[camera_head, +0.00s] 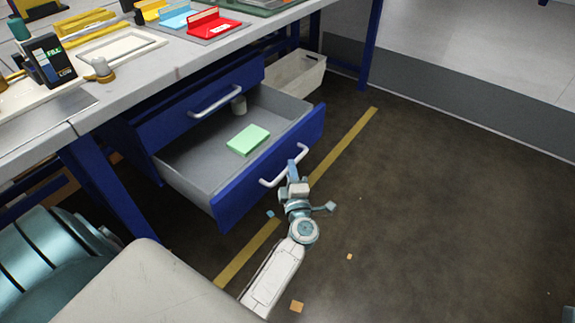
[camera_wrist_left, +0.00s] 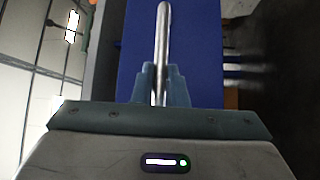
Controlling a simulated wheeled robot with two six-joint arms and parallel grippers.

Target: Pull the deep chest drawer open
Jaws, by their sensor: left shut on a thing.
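The deep chest drawer (camera_head: 262,178) is blue-fronted with a grey inside, and it stands pulled out from the chest under the workbench. In the left wrist view the fingers (camera_wrist_left: 162,85) close around the metal bar (camera_wrist_left: 162,40) in front of the blue drawer face (camera_wrist_left: 200,50). My right gripper is not in view.
A shallower blue drawer (camera_head: 180,110) above is shut. The workbench (camera_head: 150,70) carries trays, a dark box (camera_head: 50,62) and coloured holders. A white bin (camera_head: 298,72) stands behind the drawer. Dark floor (camera_head: 440,210) is open to the right, with small scraps lying on it.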

